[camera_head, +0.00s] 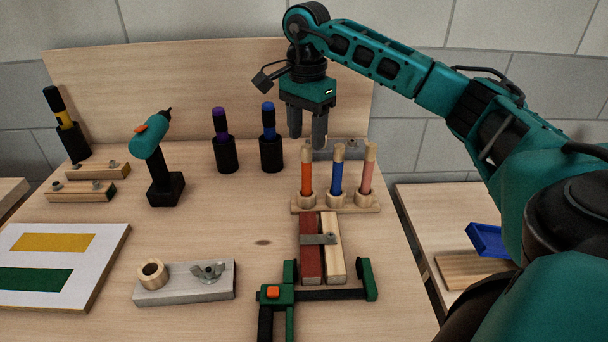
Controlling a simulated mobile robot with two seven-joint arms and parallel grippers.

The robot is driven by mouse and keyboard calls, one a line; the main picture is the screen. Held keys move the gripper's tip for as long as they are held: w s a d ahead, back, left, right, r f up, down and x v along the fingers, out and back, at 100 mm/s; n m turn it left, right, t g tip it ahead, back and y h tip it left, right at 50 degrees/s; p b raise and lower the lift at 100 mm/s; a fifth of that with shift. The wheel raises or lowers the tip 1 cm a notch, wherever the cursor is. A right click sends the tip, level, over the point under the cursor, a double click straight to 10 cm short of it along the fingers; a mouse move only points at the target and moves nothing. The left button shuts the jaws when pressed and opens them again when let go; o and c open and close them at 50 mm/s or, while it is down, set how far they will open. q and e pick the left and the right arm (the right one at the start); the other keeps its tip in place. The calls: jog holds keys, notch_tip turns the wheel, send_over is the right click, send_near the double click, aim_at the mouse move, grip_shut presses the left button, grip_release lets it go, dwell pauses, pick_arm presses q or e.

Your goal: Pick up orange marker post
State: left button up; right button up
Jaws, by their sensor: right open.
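The orange marker post (307,172) stands upright in the left hole of a small wooden stand, with a pale wooden tip. A blue post (338,172) and a pink post (368,170) stand to its right in the same stand (345,208). My right gripper (308,138) points down from above, open and empty, with its fingertips above and seemingly behind the orange post's top. It does not appear to touch any post. My left gripper is not in view.
Dark bottles with purple (221,140) and blue (270,138) tops stand left of the gripper. A grey block (341,150) lies behind the posts. A green clamp (330,294) and red batten (311,250) lie in front. A teal drill (155,160) stands left.

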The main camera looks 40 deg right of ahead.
aim_at(307, 167)
notch_tip(307, 167, down, 9)
jog(key=shift+s+r, duration=0.1)
dwell(0.4)
jog(key=shift+c, duration=0.4)
grip_shut()
